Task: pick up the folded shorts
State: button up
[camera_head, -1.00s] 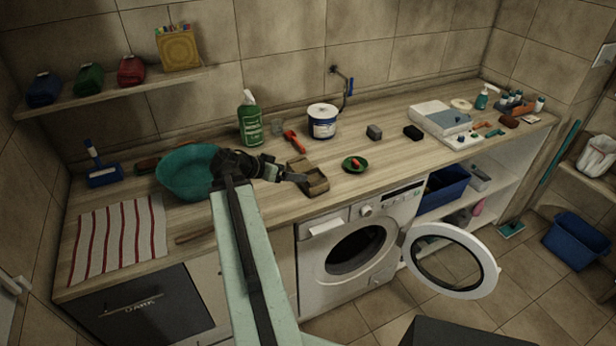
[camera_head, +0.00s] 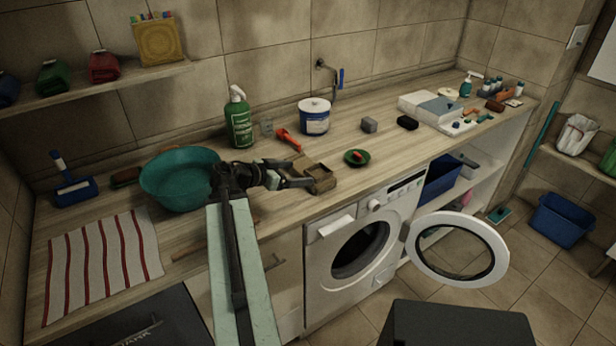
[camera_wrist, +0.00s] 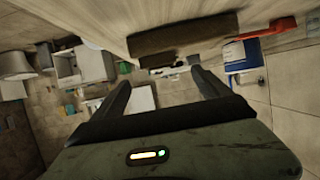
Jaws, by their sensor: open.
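I cannot tell for sure which item is the folded shorts. A flat blue-grey folded item (camera_head: 441,110) lies beside a white one (camera_head: 415,102) toward the counter's right end; it looks like cloth. A brown, blocky item (camera_head: 320,178) lies near the counter's front edge, left of the washer top. My gripper (camera_head: 298,182) is beside this brown item on its left, apart from the folded item. In the wrist view my gripper (camera_wrist: 162,84) has its two fingers wide apart with nothing held between them. A brown slab (camera_wrist: 182,38) shows ahead of the fingers there.
A teal basin (camera_head: 180,185) stands behind my wrist, with a striped towel (camera_head: 105,262) at left. The washer door (camera_head: 487,217) hangs open.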

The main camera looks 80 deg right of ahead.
aim_at(326, 172)
jog(key=x, duration=0.2)
jog(key=shift+s+d+f+b, duration=0.15)
jog(key=shift+s+b, duration=0.15)
jog(key=shift+b, duration=0.1)
jog(key=b+x, duration=0.1)
jog(key=x, duration=0.1)
jog(key=b+x, duration=0.1)
jog(key=x, duration=0.1)
jog(key=shift+s+d+f, duration=0.15)
jog(key=shift+d+f, duration=0.1)
jog(key=shift+f, duration=0.15)
jog(key=shift+s+d, duration=0.15)
jog(key=shift+s, duration=0.05)
jog(key=shift+r, duration=0.1)
jog(key=c, duration=1.7)
notch_tip(326, 172, up, 10)
jog(key=p, duration=1)
